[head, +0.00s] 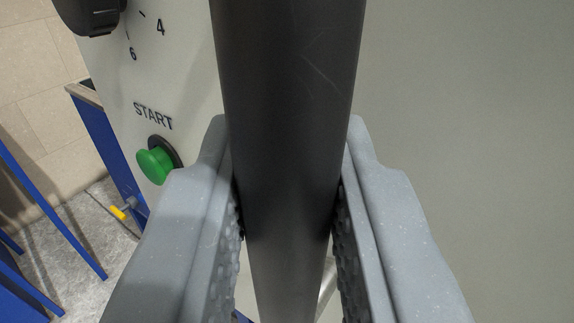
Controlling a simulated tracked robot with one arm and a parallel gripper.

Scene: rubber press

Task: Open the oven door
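A thick dark grey bar (290,90), which looks like the oven door's handle, runs from the top to the bottom of the head view, close to the camera. My gripper (285,190) has one grey finger on each side of the bar. The textured inner pads lie against or very near its sides, and I see no clear gap. The pale grey oven front (470,130) fills the right side. Its door edge and hinge are not in view, so I cannot tell how far the door stands open.
A green START button (157,164) and a black knob (92,12) with numbers sit on the panel at left. Blue metal frames (50,195) with a yellow-ended part (120,211) stand beyond it. Grey floor (85,260) shows at lower left.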

